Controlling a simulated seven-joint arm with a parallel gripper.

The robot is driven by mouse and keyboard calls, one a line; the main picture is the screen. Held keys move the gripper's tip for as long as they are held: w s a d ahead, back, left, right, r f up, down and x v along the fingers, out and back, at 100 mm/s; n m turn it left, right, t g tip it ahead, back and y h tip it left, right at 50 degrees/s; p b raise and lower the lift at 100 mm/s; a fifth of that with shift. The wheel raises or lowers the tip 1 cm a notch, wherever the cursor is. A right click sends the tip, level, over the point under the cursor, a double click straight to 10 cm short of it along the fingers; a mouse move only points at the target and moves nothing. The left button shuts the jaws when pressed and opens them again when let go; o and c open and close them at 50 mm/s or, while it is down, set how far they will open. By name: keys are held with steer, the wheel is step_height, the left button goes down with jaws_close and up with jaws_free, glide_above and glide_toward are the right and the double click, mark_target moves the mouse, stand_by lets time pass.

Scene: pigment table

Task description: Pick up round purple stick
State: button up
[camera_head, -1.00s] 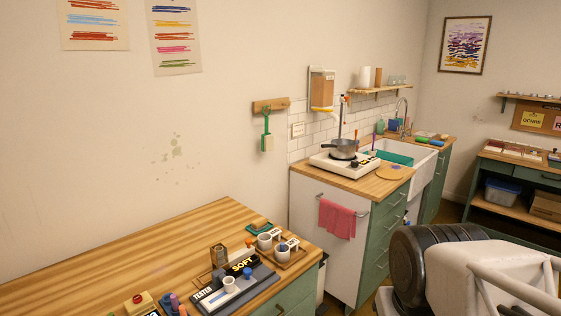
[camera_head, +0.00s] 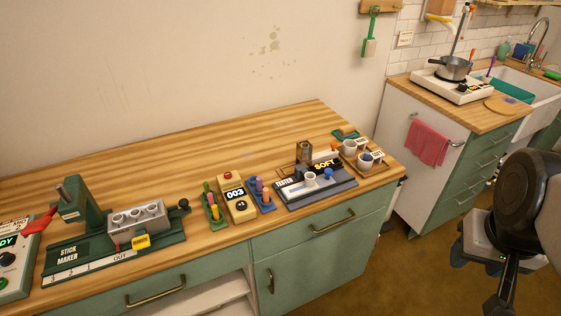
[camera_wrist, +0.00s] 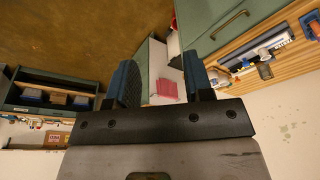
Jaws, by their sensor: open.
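A blue holder (camera_head: 263,198) on the wooden table carries short upright sticks in purple and orange tones. One purple stick (camera_head: 259,184) stands in it; whether it is round is too small to tell. A green holder (camera_head: 214,216) to its left holds green, pinkish and yellow sticks. My gripper (camera_wrist: 160,62) is open and empty in the wrist view, its two dark blue fingers apart. It hangs over the floor at the right of the head view, well away from the sticks.
Between the holders stands a beige unit (camera_head: 238,203) reading 003. A green stick maker (camera_head: 75,245) is at left; a tester (camera_head: 315,190) and cups are at right. A counter (camera_head: 480,115) with stove and pot stands behind. The table's rear is clear.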

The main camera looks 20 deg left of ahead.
steer(key=shift+w, duration=0.1)
stand_by(0.5)
steer(key=w+a+n, duration=0.4)
steer(key=w+a, duration=0.4)
steer(key=w, duration=0.3)
steer(key=n+g, duration=0.3)
steer(key=n, duration=0.9)
glide_above(259, 179)
step_height(259, 179, down, 15)
steer(key=shift+w+d+r, duration=0.1)
steer(key=shift+r, duration=0.05)
steer(key=shift+f, duration=1.35)
